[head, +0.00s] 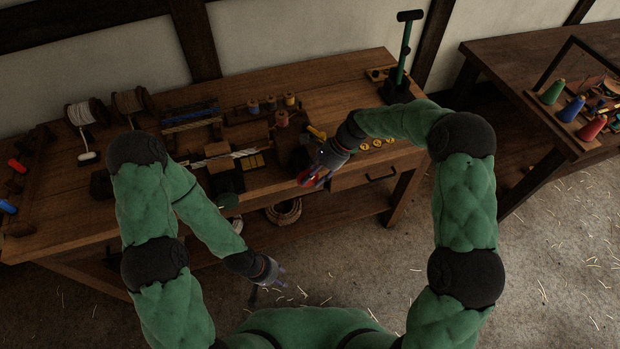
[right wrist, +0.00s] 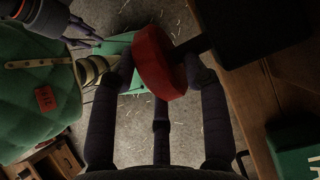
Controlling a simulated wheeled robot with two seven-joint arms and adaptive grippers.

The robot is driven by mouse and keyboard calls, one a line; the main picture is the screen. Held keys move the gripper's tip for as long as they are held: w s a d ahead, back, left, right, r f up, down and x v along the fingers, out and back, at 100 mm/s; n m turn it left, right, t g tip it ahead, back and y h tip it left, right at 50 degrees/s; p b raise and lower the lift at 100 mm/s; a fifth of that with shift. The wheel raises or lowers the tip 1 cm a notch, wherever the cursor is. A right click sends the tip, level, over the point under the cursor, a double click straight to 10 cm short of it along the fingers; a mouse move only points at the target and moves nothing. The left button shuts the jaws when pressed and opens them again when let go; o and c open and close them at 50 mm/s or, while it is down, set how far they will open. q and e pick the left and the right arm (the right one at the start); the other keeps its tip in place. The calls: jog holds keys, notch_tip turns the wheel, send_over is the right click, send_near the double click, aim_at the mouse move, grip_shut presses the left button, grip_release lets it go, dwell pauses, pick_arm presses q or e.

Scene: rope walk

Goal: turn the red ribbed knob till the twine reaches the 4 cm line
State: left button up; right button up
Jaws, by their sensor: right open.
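The red ribbed knob (head: 303,178) sticks out at the front edge of the workbench, on a dark block. In the right wrist view the knob (right wrist: 160,62) lies between the fingers of my right gripper (head: 318,178), on a dark shaft. The right gripper is open around the knob; whether a finger touches it I cannot tell. A pale twine (head: 243,154) runs across the device left of the dark block. The 4 cm line is too small to make out. My left gripper (head: 278,280) is empty and open, low in front of the bench, over the floor.
Spools (head: 282,118) and cord reels (head: 84,113) stand toward the back of the bench. A green-handled tool (head: 403,55) stands upright at the back right. A coiled rope (head: 284,211) lies on the lower shelf. A second table (head: 490,60) stands right. The floor in front is open.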

jog(key=v, duration=1)
jog(key=shift+r, duration=0.25)
jog(key=shift+d, duration=0.1)
